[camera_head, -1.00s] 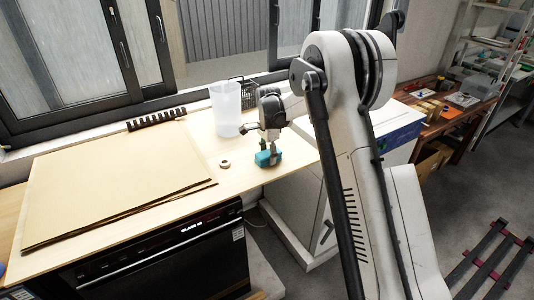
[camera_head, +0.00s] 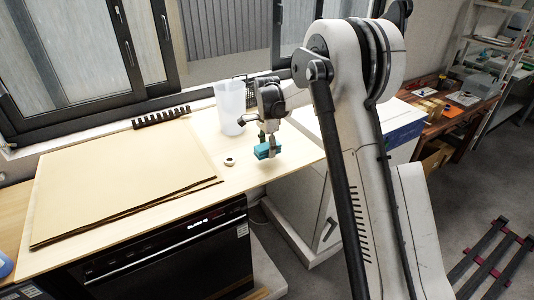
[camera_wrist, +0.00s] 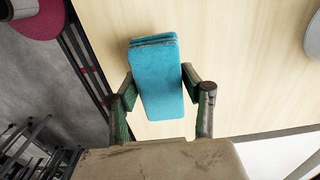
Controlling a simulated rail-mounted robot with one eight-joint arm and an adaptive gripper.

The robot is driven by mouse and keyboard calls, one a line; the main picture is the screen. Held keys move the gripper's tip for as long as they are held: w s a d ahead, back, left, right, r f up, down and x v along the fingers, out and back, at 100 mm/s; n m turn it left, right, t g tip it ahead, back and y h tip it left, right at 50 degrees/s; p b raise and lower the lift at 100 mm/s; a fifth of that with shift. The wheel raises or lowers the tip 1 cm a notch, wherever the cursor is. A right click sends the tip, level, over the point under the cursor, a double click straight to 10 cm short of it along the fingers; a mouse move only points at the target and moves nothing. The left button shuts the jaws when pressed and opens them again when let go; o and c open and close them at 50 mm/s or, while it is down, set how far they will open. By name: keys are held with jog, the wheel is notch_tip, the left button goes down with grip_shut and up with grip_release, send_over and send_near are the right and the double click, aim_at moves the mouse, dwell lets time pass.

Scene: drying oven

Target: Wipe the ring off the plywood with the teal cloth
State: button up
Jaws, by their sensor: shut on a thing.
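The teal cloth (camera_head: 263,151) is a folded pad held at my gripper (camera_head: 269,149), over the right part of the pale plywood (camera_head: 207,143). In the wrist view the cloth (camera_wrist: 158,75) sits between the two fingers of my gripper (camera_wrist: 160,88), which is shut on it. I cannot tell whether the cloth touches the plywood. A small pale ring-shaped thing with a dark centre (camera_head: 229,162) lies on the plywood left of the cloth, apart from it. No stain ring shows clearly; the cloth and gripper hide part of the surface.
A translucent beaker (camera_head: 230,108) stands behind the small ring-shaped thing, near a black wire basket (camera_head: 250,90). Large tan sheets (camera_head: 120,180) cover the left of the surface. A black rack (camera_head: 161,117) lies behind them. The black oven (camera_head: 180,255) is below the front edge.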

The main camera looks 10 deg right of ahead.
jog(key=shift+a+r, duration=0.15)
jog(key=shift+r, duration=0.35)
jog(key=shift+r+p, duration=0.65)
jog(key=shift+r, duration=1.2)
